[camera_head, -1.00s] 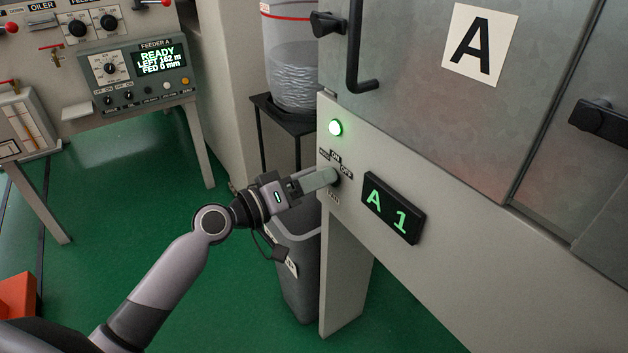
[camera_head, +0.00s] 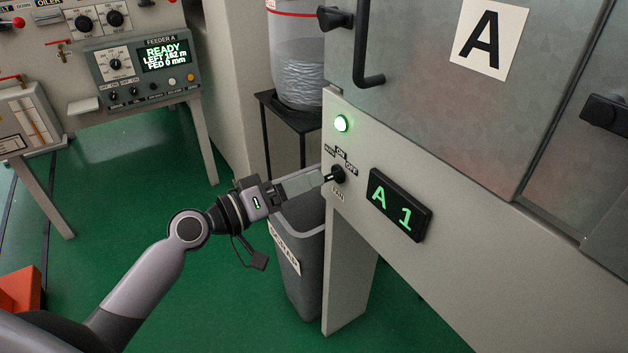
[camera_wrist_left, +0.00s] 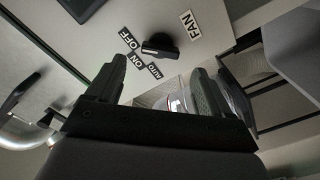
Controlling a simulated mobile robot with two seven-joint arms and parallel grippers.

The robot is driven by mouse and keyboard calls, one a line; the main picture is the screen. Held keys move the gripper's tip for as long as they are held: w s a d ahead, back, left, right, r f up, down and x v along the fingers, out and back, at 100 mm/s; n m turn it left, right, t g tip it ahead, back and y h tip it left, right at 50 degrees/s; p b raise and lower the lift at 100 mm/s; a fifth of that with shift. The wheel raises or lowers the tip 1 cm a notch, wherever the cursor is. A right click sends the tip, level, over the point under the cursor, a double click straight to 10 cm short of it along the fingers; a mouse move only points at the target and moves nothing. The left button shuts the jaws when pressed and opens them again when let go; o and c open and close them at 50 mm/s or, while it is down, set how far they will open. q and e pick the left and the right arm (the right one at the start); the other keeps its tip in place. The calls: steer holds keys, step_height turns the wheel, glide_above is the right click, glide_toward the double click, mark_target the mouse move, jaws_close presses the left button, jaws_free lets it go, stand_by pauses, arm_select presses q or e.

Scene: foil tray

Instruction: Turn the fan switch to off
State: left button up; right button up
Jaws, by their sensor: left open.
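The fan switch (camera_head: 338,174) is a black rotary knob on the light grey cabinet panel, with AUTO, ON and OFF labels around its upper side and a FAN label below. It also shows in the left wrist view (camera_wrist_left: 160,46), beyond the fingertips and between them. There the bar of the knob lies almost level, its left end towards the OFF and ON labels; which one it marks is hard to tell. My left gripper (camera_head: 322,178) is open and empty, its fingers pointing at the knob from the left. It also shows in the left wrist view (camera_wrist_left: 160,68). My right gripper is out of view.
A green lamp (camera_head: 341,124) is lit above the switch. An A 1 display (camera_head: 399,205) sits to its right. A grey bin (camera_head: 302,250) stands below my left gripper, and a black stand (camera_head: 287,108) with a clear container is behind. Green floor is open at the left.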

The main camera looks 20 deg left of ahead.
arm_select(q)
steer(key=shift+v, duration=1.45)
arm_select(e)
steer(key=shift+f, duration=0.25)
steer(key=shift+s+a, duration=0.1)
